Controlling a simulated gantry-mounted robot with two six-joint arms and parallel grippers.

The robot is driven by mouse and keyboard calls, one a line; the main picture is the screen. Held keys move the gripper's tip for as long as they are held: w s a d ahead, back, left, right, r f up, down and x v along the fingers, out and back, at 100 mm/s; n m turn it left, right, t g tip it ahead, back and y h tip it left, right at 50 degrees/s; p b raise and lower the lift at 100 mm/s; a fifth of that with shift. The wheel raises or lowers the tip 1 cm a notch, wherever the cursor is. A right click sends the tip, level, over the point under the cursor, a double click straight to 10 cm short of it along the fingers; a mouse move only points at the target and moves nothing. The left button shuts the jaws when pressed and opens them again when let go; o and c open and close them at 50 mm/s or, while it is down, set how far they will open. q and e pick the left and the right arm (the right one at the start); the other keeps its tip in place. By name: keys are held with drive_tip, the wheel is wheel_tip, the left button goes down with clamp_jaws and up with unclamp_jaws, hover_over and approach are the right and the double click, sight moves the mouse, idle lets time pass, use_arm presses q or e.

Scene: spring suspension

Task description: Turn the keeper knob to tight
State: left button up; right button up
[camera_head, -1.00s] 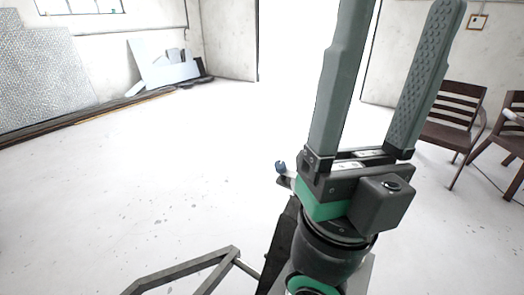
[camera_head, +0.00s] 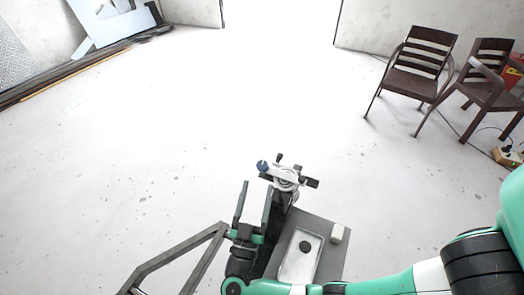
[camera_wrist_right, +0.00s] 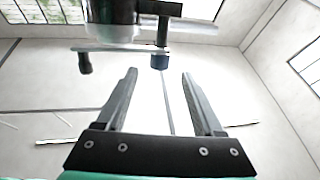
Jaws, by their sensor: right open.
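A small metal mechanism (camera_head: 286,180) with a round grey hub and dark arms stands at the lower middle of the head view. A blue-tipped knob (camera_head: 262,166) sticks out at its left; I cannot tell for certain that it is the keeper knob. The dark blue tip also shows in the right wrist view (camera_wrist_right: 160,61), just past and between the fingertips. My right gripper (camera_head: 258,187) is open, its fingers pointing up just below the knob. Nothing shows between the fingers in the right wrist view (camera_wrist_right: 159,77). My left gripper is out of view.
A grey stand plate (camera_head: 328,262) with a pale tray (camera_head: 300,262) lies right of the gripper. A grey metal frame (camera_head: 185,255) is at its left. Two brown chairs (camera_head: 415,70) stand far off at the right. The floor beyond the mechanism is clear.

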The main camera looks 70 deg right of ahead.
sight(264, 161)
drive_tip(key=b+x, duration=0.1)
drive_tip(key=x, duration=0.9)
drive_tip(key=shift+d+r, duration=0.2)
clamp_jaws()
